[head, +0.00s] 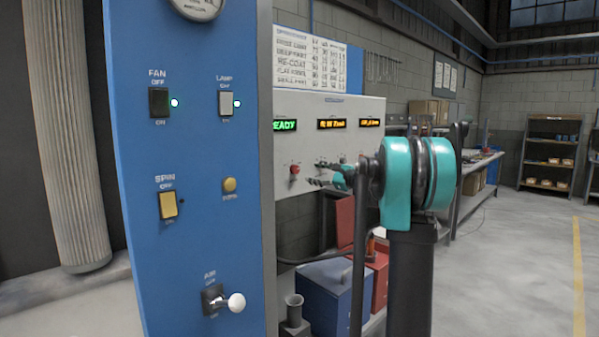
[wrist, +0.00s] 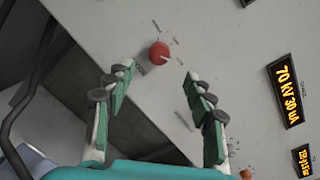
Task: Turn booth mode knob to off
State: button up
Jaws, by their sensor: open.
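A round red knob (wrist: 158,53) with a small pale pointer mark sits on the pale control panel (wrist: 215,40) in the wrist view. Small labels ring it, too blurred to read. The knob also shows on the panel's lower left in the head view (head: 294,170). My gripper (wrist: 158,72) is open and empty, with its two green fingers on either side below the knob in the wrist view. The fingertips appear short of the knob, not touching it. In the head view my gripper (head: 316,174) is just right of the knob, partly hidden by my arm.
The panel carries a green READY display (head: 285,125) and two orange displays. A blue panel (head: 200,130) with switches stands at the near left. A blue cabinet (head: 325,295) and red boxes stand below. The floor at right is clear.

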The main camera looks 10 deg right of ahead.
aim_at(296, 170)
jog(key=x, duration=0.8)
jog(key=shift+w+a, duration=0.25)
jog(key=shift+c, duration=0.4)
jog(key=c, duration=1.1)
jog(key=shift+n, duration=0.3)
jog(key=n, duration=0.5)
jog(key=shift+n, duration=0.3)
jog(key=n+h, duration=0.1)
jog(key=n, duration=0.4)
jog(key=shift+s, duration=0.1)
